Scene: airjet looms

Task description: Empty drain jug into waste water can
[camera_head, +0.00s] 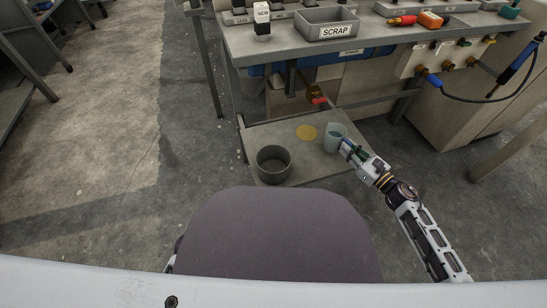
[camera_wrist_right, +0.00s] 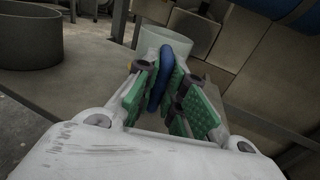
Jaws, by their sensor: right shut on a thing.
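The drain jug (camera_head: 334,133) is a pale, translucent cup with a blue handle (camera_wrist_right: 158,75). My right gripper (camera_head: 350,147) is shut on that handle, its green finger pads on both sides of it in the right wrist view. The jug looks upright, over or on the low shelf; I cannot tell whether its base touches. Its contents are not visible. The waste water can (camera_head: 273,165) is a dark grey, open round can on the shelf, left of the jug. It also shows at the upper left of the right wrist view (camera_wrist_right: 30,42). My left gripper is not in view.
The low shelf (camera_head: 300,150) carries a yellow disc (camera_head: 306,132) between can and jug. A bench (camera_head: 285,48) with a SCRAP bin (camera_head: 326,24) overhangs behind. A red-tipped valve (camera_head: 319,100) hangs behind the shelf. A machine cabinet (camera_head: 480,100) stands at right. Open floor lies left.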

